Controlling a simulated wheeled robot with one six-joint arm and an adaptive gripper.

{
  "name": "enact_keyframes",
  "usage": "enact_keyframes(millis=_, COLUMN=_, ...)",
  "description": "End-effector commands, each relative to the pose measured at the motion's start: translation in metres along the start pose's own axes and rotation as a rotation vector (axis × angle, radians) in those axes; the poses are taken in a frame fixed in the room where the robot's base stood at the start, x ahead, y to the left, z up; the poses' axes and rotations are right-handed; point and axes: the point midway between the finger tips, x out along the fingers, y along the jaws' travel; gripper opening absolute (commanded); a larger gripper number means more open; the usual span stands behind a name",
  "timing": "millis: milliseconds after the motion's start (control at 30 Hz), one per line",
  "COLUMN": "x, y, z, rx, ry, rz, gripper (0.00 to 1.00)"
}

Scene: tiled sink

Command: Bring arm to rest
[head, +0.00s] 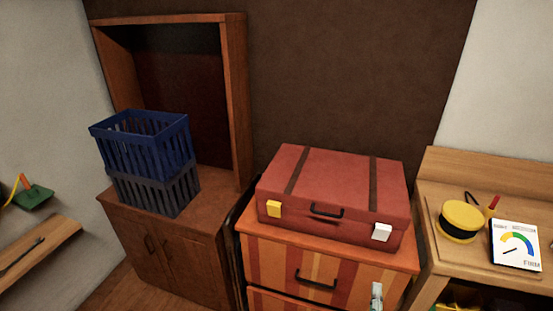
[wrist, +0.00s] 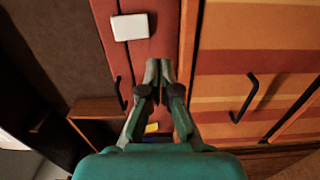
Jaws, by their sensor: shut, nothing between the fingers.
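My gripper (wrist: 159,72) shows in the wrist view with its two grey fingertips together and nothing between them. Its teal body fills the bottom of that view. In the head view, a small pale greenish tip at the bottom edge, in front of the striped drawers, looks like part of my gripper (head: 376,296); the rest is out of frame. In the wrist view the fingers overlap the front of the red suitcase (wrist: 151,60). I cannot tell the gap between them. The suitcase (head: 335,183) lies closed on the striped drawer unit (head: 265,262), with a yellow and a white latch.
A blue basket (head: 143,150) sits stacked on a dark grey basket (head: 160,191) on a wooden cabinet (head: 180,258) at left. A wooden bench (head: 440,170) at right holds a yellow-black round item (head: 461,221) and a gauge card (head: 515,246). A drawer handle (wrist: 243,98) sticks out near my gripper.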

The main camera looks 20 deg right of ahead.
Motion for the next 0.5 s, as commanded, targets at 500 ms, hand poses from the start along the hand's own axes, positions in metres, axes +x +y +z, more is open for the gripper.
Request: enact_keyframes(millis=500, x=-0.142, y=-0.048, z=-0.021, rx=0.420, ry=0.220, rz=-0.240, gripper=0.00)
